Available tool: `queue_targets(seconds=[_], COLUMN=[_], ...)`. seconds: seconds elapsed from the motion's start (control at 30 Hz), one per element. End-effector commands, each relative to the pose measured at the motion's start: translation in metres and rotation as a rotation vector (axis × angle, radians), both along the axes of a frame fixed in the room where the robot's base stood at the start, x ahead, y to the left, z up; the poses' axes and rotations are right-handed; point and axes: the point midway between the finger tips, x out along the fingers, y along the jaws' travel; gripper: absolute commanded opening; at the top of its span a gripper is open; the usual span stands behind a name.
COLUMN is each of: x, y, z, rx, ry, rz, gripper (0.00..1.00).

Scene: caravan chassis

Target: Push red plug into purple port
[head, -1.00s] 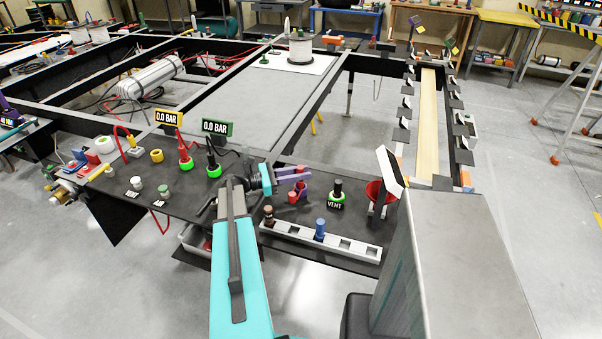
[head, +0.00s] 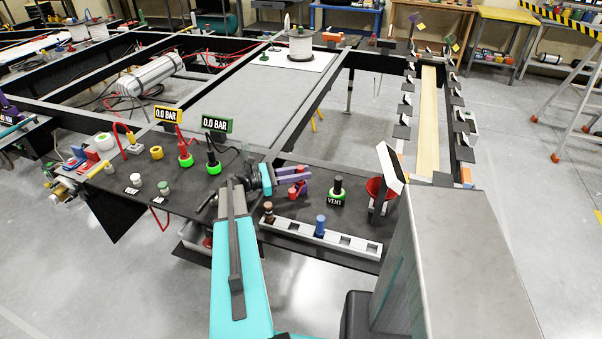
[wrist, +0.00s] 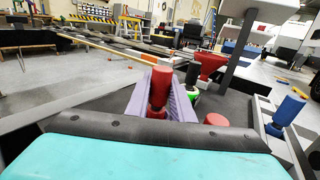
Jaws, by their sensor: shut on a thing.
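My gripper (head: 302,178) has lilac-purple fingers at the end of the teal arm, low over the black panel. It is shut on a red plug (wrist: 159,88), which stands upright between the fingers in the wrist view. The plug also shows in the head view (head: 299,170). A second, shorter red piece (wrist: 215,119) is on the panel to the right of the fingers in the wrist view. I cannot make out a purple port apart from the purple fingers. The plug's lower end is hidden, so I cannot tell whether it touches anything.
A green-collared black VENT plug (head: 338,189) and a red funnel (head: 376,190) stand to the right. A grey socket strip (head: 345,241) holding a blue plug (head: 320,225) and a brown one (head: 268,211) lies in front. Gauge-signed plugs (head: 211,160) stand to the left.

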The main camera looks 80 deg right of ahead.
Motion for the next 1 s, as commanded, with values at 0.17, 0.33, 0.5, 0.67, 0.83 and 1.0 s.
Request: queue_targets(seconds=[0.17, 0.33, 0.5, 0.67, 0.83, 1.0], x=[-0.0001, -0.0001, -0.0001, -0.0003, -0.0003, -0.0003], y=[-0.0001, 0.0000, 0.0001, 0.0001, 0.0001, 0.0001], z=[-0.0032, -0.0064, -0.0094, -0.0103, -0.0100, -0.0100], rx=[0.000, 0.000, 0.000, 0.000, 0.000, 0.000], ry=[0.000, 0.000, -0.001, -0.001, 0.000, -0.001], rz=[0.000, 0.000, 0.000, 0.000, 0.000, 0.000], gripper=[0.00, 0.00, 0.00, 0.31, 0.43, 0.43])
